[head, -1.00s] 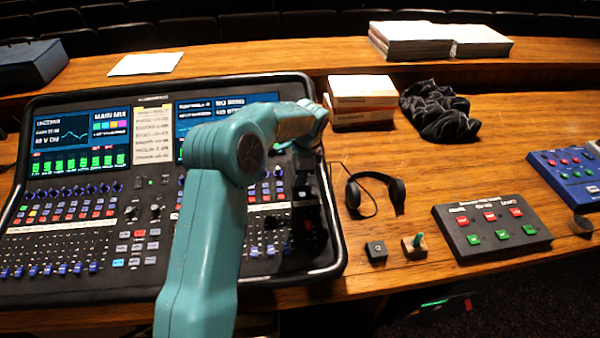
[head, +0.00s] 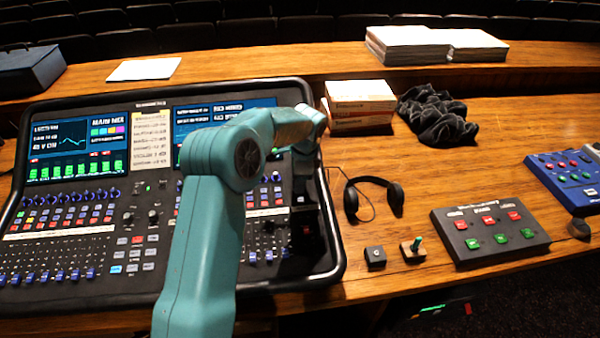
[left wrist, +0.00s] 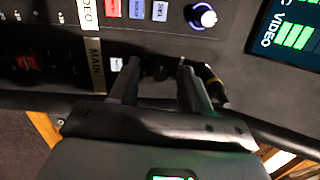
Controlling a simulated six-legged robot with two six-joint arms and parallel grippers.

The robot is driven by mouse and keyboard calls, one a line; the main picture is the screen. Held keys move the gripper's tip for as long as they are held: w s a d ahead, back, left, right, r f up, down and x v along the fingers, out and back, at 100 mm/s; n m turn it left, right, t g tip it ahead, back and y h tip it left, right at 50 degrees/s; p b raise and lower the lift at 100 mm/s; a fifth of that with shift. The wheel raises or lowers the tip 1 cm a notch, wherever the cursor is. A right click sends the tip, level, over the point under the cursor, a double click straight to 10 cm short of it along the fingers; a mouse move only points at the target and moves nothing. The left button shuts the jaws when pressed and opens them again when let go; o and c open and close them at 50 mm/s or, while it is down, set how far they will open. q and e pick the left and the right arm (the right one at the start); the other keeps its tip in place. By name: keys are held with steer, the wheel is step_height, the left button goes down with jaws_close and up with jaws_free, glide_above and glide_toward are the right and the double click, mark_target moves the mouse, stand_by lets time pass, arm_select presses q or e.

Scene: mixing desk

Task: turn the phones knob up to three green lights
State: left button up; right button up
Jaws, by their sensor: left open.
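My left gripper (head: 303,232) hangs over the right end of the mixing desk (head: 335,250), dark against the dark panel. In the left wrist view its two fingers (left wrist: 155,75) are apart and point at the panel. Small dark round shapes show between and beside the fingertips; I cannot tell whether either finger touches them. A knob with a purple-lit rim (left wrist: 204,17) is farther up the panel. I cannot read a phones label or make out three green lights, so which knob is the phones knob is unclear. My right gripper is not in view.
Headphones (head: 395,197), a small black box (head: 375,256) and a toggle switch box (head: 413,250) lie right of the desk. A button box (head: 490,232) stands farther right. Boxes (head: 360,105) and black cloth (head: 437,118) are behind. Wood between them is bare.

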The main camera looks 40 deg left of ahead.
arm_select(q)
step_height(320, 180, up, 16)
steer(key=d, duration=0.3)
steer(key=shift+s, duration=0.2)
stand_by(0.4)
